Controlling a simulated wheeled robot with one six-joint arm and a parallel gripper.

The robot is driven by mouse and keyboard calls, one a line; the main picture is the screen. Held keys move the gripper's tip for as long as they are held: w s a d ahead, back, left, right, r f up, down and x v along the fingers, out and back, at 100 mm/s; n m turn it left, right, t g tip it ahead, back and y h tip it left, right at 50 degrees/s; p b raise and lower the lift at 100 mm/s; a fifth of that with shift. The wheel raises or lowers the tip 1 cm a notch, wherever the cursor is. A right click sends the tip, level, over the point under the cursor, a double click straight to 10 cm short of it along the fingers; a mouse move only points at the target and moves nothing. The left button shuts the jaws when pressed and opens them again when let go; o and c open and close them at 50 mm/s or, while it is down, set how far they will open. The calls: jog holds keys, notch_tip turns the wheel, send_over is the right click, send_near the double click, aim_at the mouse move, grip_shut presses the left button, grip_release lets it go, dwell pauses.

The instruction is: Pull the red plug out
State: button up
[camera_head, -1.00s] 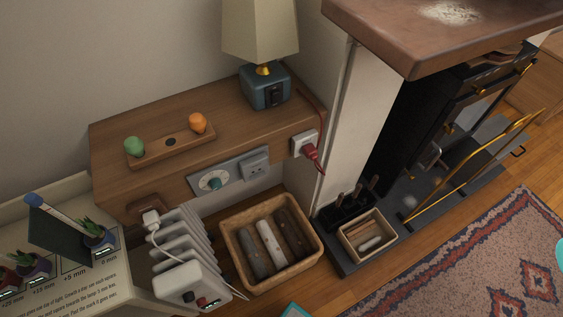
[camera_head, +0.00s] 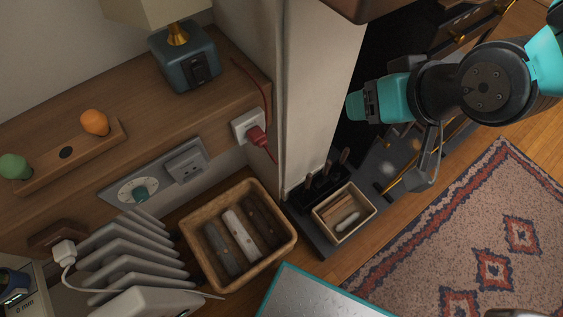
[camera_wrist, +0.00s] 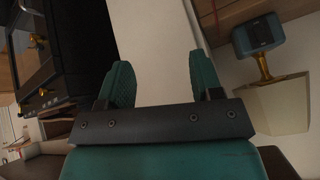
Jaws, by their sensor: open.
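The red plug (camera_head: 256,136) sits in a white wall socket (camera_head: 241,125) at the right end of the wooden shelf unit, and its red cord runs up to the shelf top and also hangs below. My gripper (camera_wrist: 162,75) is open and empty in the wrist view, its two teal fingers apart. In the head view my arm reaches in from the upper right, in front of the fireplace, well to the right of the plug. The plug does not show clearly in the wrist view.
A blue-based lamp (camera_head: 184,58) stands on the shelf (camera_head: 120,92) above the socket. A white wall column (camera_head: 318,90) stands between socket and fireplace. A log basket (camera_head: 190,233) and a small box (camera_head: 322,214) sit below. The patterned rug (camera_head: 480,235) is clear.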

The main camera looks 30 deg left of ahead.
jog(key=s+a+f+n+t+y+b, duration=0.1)
jog(key=s+a+f+n+y+b, duration=0.15)
jog(key=a+f, duration=0.7)
jog(key=n+y+b, duration=0.2)
send_near(264, 143)
jog(key=a+f, duration=0.1)
jog(key=a, duration=0.1)
jog(key=shift+t, duration=0.3)
jog(key=b+x, duration=0.2)
jog(key=x, duration=0.5)
jog(key=shift+w+d+f, duration=0.1)
jog(key=shift+w+f, duration=0.05)
jog(key=shift+w, duration=0.1)
jog(key=shift+b+x, duration=0.65)
jog(key=shift+x, duration=0.5)
jog(key=shift+c, duration=0.2)
jog(key=c, duration=0.9)
jog(key=shift+s+d, duration=0.35)
jog(key=shift+d, duration=0.4)
jog(key=shift+s+d, duration=0.4)
jog(key=shift+d, duration=0.3)
jog(key=shift+s+d, duration=0.35)
jog(key=shift+d, duration=0.4)
